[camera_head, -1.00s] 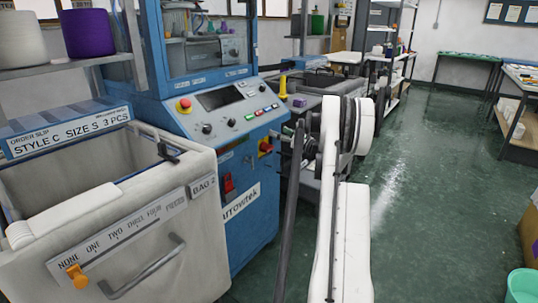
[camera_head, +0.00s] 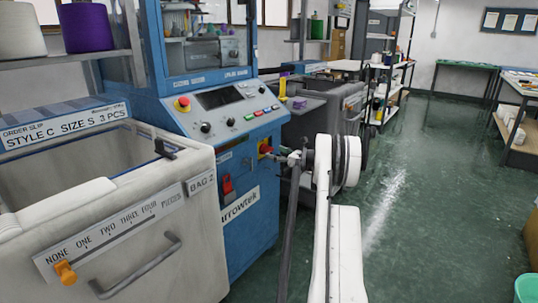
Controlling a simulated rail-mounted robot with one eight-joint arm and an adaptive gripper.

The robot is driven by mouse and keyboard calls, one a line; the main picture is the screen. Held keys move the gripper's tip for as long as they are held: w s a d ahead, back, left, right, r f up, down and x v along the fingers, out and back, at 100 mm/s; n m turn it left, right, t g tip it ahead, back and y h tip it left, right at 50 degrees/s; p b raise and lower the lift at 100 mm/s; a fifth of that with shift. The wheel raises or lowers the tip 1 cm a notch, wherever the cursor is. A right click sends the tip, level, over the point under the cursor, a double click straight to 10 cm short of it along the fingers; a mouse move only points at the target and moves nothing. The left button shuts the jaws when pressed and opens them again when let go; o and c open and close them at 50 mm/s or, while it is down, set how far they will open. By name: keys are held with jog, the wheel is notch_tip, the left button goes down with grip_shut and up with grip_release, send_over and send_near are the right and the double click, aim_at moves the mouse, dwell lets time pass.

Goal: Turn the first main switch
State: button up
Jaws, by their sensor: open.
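The blue knitting machine (camera_head: 253,218) carries a red rotary main switch on a yellow plate (camera_head: 264,149) at the right end of its front, below the control panel. My gripper (camera_head: 277,156) is open and empty, just right of this switch. Its fingertips look very close to the knob, but I cannot tell whether they touch. The gripper is small in the picture and partly hidden by my white arm. A second red switch (camera_head: 227,187) sits lower on the front, above the maker's label.
A pale fabric bin (camera_head: 120,240) with an orange slider (camera_head: 65,272) stands at the front left. A panel with a red stop button (camera_head: 182,103) and several coloured buttons lies above the switch. Another dark machine (camera_head: 325,100) stands behind my arm.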

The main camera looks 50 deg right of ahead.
aim_at(271, 151)
jog(key=shift+w+b, duration=0.4)
jog(key=shift+w, duration=1.65)
jog(key=c, duration=1.1)
jog(key=shift+c, duration=0.2)
